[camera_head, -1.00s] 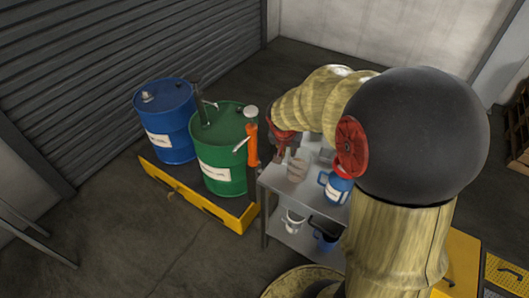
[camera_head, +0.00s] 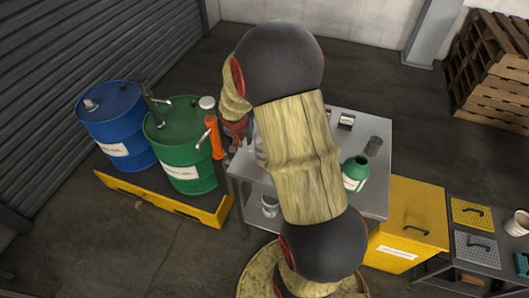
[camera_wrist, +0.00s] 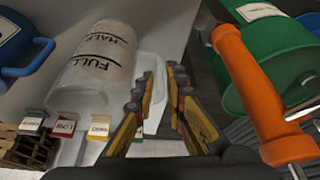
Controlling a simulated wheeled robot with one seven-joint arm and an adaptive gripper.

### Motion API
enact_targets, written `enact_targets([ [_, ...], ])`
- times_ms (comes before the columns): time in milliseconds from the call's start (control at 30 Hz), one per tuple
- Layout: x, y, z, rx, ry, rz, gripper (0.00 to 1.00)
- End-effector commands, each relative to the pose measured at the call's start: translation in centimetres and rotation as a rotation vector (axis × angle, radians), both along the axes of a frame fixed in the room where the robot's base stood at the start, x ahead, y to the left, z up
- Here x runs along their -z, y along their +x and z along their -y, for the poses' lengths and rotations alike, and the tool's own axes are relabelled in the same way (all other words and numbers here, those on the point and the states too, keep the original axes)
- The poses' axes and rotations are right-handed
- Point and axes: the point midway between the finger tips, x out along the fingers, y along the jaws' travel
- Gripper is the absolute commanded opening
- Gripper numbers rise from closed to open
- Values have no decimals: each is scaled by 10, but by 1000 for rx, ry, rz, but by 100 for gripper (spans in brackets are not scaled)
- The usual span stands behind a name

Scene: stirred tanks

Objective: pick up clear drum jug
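The clear drum jug (camera_wrist: 95,70) fills the left middle of the wrist view, a translucent pale vessel with black HALF and FULL marks. A whitish loop-like part (camera_wrist: 153,85), seemingly its handle, shows behind my finger pads. My gripper (camera_wrist: 162,75) is open, its two fingers apart beside the jug; I cannot tell whether the pale part lies between them. In the head view my gripper (camera_head: 237,130) is small, at the left edge of the grey table (camera_head: 375,135). Only a pale sliver of the jug (camera_head: 259,150) shows there, my arm hiding the rest.
An orange-handled pump (camera_wrist: 250,80) stands close right of my gripper, by the green drum (camera_head: 182,140). A blue drum (camera_head: 115,120) is farther left. A blue jug (camera_wrist: 20,40), small labelled cartons (camera_wrist: 66,123) and a green jug (camera_head: 355,172) are nearby.

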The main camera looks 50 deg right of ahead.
Motion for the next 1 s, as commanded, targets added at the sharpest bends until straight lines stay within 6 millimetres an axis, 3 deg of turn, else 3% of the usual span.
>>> enact_targets([
  [333, 47, 10, 16, 1, 1, -2, 13],
  [600, 49, 11, 17, 1, 1, 0, 13],
  [833, 49, 11, 16, 1, 1, 0, 0],
  [1000, 49, 11, 16, 1, 1, 0, 0],
])
